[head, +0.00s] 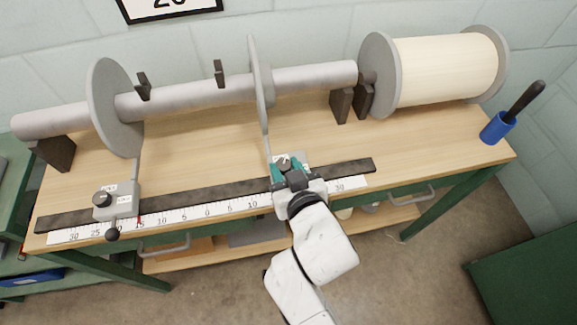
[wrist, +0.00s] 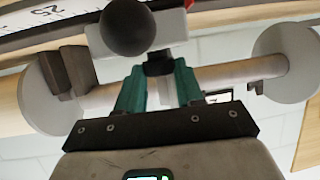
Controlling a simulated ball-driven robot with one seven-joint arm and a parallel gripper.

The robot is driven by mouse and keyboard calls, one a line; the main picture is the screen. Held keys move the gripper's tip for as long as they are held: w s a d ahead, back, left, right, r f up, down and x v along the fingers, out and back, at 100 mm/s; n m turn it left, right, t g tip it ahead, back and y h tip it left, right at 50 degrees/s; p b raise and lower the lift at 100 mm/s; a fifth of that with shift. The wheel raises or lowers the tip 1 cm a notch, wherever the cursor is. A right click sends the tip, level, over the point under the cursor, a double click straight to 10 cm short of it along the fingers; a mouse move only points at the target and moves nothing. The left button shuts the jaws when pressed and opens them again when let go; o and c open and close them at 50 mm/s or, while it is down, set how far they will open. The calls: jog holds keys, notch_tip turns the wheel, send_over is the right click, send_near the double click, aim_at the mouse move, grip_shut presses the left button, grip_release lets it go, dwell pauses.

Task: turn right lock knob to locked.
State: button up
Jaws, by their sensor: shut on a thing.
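The right lock knob is a small black knob on the grey right carriage block (head: 311,160), mostly hidden by my gripper in the head view. My gripper (head: 288,168) reaches over it from the front, its two teal fingers closed on the knob's sides. In the wrist view the dark knob (wrist: 159,62) sits between the fingertips of my gripper (wrist: 160,75). A black ball (wrist: 127,27) on the carriage is close above the left finger there. The knob's pointer and most of its label are covered, so I cannot read its setting.
The left carriage (head: 126,205) has its own black lock knob (head: 101,199) and stands near the left end of the dark rail (head: 345,172). A white scale (head: 180,216) runs along the bench front. Grey flanges and a roller stand behind.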

jog(key=m+h+b, duration=0.2)
jog(key=m+h, duration=0.1)
jog(key=shift+a+f+t+h+b, duration=0.3)
jog(key=shift+a+t+h+b, duration=0.05)
jog(key=shift+t+h+b, duration=0.05)
jog(key=m+h+b, duration=0.2)
jog(key=h, duration=0.1)
jog(key=shift+a+r+m, duration=0.15)
jog(key=shift+a+m, duration=0.15)
jog(key=shift+m, duration=0.1)
jog(key=m+h, duration=0.1)
jog(key=m+h+b, duration=0.1)
jog(key=m+g+h+b, duration=0.1)
jog(key=h, duration=0.1)
jog(key=shift+a+m, duration=0.25)
jog(key=shift+m, duration=0.05)
jog(key=shift+w+a+m+g+h+b, duration=0.15)
jog(key=shift+m+g+h+b, duration=0.9)
jog(key=shift+m+h, duration=0.45)
jog(key=o, duration=1)
jog(key=shift+r, duration=0.1)
jog(key=shift+o, duration=0.2)
